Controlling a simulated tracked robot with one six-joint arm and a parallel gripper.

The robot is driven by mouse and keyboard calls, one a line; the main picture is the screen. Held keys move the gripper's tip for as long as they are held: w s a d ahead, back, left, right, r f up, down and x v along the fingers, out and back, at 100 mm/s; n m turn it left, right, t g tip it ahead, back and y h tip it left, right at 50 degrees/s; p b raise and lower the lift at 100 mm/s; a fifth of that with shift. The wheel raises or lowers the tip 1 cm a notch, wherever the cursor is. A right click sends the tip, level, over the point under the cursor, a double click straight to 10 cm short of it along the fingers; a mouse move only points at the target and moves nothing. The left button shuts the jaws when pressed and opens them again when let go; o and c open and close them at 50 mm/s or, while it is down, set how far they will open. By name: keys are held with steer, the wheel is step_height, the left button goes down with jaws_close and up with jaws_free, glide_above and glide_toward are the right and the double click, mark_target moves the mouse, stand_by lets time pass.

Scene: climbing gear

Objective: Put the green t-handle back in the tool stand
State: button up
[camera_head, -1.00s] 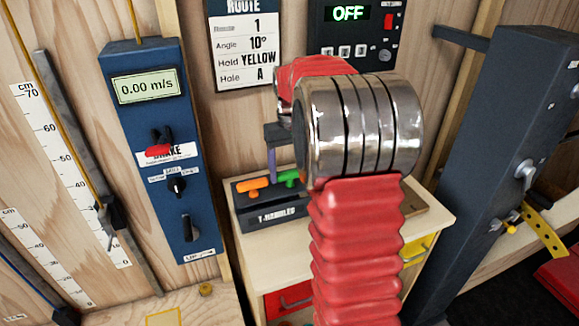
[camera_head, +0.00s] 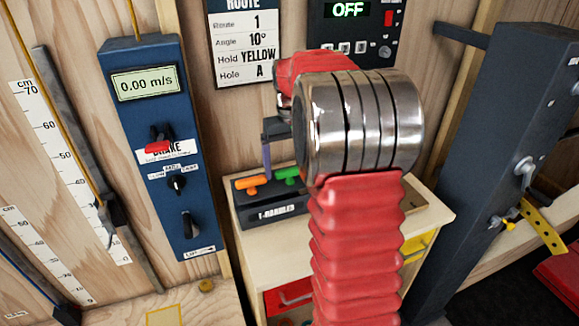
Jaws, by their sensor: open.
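The dark tool stand (camera_head: 273,213), labelled T-HANDLES, sits on the light wooden cabinet. The green t-handle (camera_head: 287,173) shows at the right of the stand's top, beside the orange t-handle (camera_head: 252,184). Its shaft is hidden, so I cannot tell how deep it sits. My gripper (camera_head: 267,165) is open and points down just behind and between the two handles. One purple-grey finger shows. The rest of the gripper is hidden behind my red and metal arm, and I see nothing held in it.
A blue brake panel (camera_head: 155,145) stands to the left. A route card (camera_head: 246,40) and a control box reading OFF (camera_head: 352,32) hang on the wooden wall behind.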

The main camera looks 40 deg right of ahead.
step_height(320, 180, up, 13)
stand_by(0.5)
stand_by(0.4)
step_height(320, 180, down, 6)
steer(key=s+a+m, duration=0.1)
steer(key=a, duration=0.1)
steer(key=s+a+f+n+t, duration=0.1)
steer(key=s+a+n+t, duration=0.1)
steer(key=s+a, duration=0.8)
steer(key=s+a+f+n+t, duration=0.1)
steer(key=s+a+t, duration=0.2)
steer(key=s+a, duration=0.8)
steer(key=shift+s+a+f+n+t, duration=0.3)
steer(key=shift+a+n, duration=0.1)
steer(key=shift+a, duration=0.85)
